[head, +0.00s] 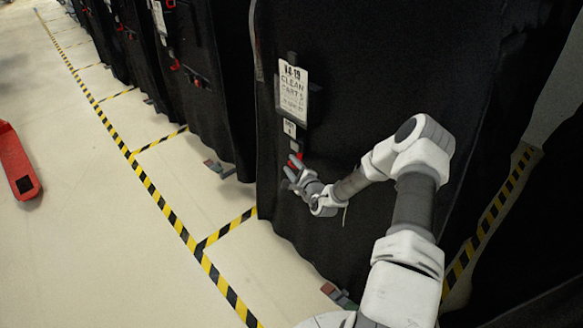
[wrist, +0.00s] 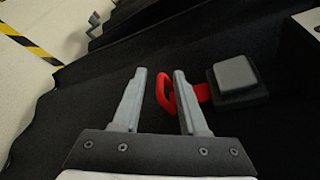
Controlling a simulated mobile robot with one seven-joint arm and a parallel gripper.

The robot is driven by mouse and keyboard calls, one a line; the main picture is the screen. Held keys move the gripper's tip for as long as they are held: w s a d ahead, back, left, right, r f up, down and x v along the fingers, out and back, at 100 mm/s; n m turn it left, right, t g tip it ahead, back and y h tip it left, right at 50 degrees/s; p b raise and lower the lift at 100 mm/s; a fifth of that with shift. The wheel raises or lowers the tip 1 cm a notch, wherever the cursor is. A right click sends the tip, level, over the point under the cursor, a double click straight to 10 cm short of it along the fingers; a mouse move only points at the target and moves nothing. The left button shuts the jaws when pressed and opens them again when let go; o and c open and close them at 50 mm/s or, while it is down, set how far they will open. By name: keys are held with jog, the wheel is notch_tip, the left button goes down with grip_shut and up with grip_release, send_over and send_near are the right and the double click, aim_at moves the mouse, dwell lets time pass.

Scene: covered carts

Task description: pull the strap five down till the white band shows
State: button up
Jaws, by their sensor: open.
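The red strap end (wrist: 163,92) forms a loop beside a black buckle with a grey face (wrist: 236,74) on the black cover. My gripper (wrist: 158,78) is open. Its right finger crosses in front of the loop, and the loop's outer end shows between the two fingers. I cannot tell whether the finger touches the loop or passes through it. In the head view my gripper (head: 291,170) is at the cover just below the buckle, with a bit of red (head: 297,160) beside its fingers. Only red strap is visible, with no white on it.
A sign reading "V4-19 CLEAN CART 5" (head: 293,92) hangs above the buckle on the covered cart (head: 385,70). More covered carts (head: 215,85) stand to the left. Yellow-black tape (head: 150,185) marks the floor. A red object (head: 18,165) lies at the far left.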

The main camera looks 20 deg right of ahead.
jog(key=shift+c, duration=0.3)
grip_shut()
dwell(1.2)
